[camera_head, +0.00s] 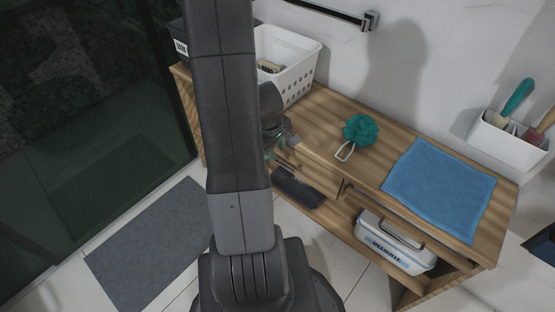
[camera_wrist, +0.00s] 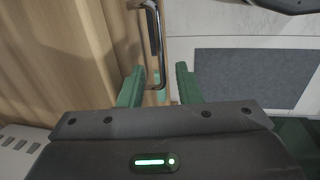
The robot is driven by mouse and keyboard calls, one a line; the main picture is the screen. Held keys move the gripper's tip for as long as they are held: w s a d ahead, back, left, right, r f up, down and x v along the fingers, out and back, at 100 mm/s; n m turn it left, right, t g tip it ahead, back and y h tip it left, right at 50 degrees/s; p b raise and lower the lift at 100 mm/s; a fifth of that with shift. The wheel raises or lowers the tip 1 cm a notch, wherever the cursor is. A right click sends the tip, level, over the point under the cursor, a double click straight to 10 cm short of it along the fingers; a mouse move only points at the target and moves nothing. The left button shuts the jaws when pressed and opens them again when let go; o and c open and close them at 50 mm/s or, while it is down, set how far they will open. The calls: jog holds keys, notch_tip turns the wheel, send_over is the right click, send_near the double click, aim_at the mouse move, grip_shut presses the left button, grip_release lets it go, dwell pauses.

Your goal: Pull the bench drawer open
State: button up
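The wooden bench (camera_head: 325,124) stands along the wall in the head view. The drawer front is under its top, left of the middle divider, and is partly hidden by my arm; I cannot tell whether it is fully shut. In the wrist view the drawer's metal bar handle (camera_wrist: 154,42) stands out from the wooden front (camera_wrist: 85,50). My gripper (camera_wrist: 159,84) is open, with its two green fingers on either side of the handle's near end.
A white basket (camera_head: 297,75), a teal scrubber (camera_head: 360,130) and a blue towel (camera_head: 440,188) lie on the bench top. A dark item (camera_head: 298,190) and a white case (camera_head: 393,245) sit below. A grey mat (camera_head: 150,245) lies on the floor by the glass.

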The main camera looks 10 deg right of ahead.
aim_at(279, 161)
jog(key=f, duration=0.1)
jog(key=f+b, duration=0.1)
jog(key=f, duration=0.2)
jog(key=shift+w+d+f, duration=0.2)
jog(key=shift+w+d, duration=0.05)
jog(key=shift+d, duration=0.05)
jog(key=shift+c, duration=0.2)
grip_shut()
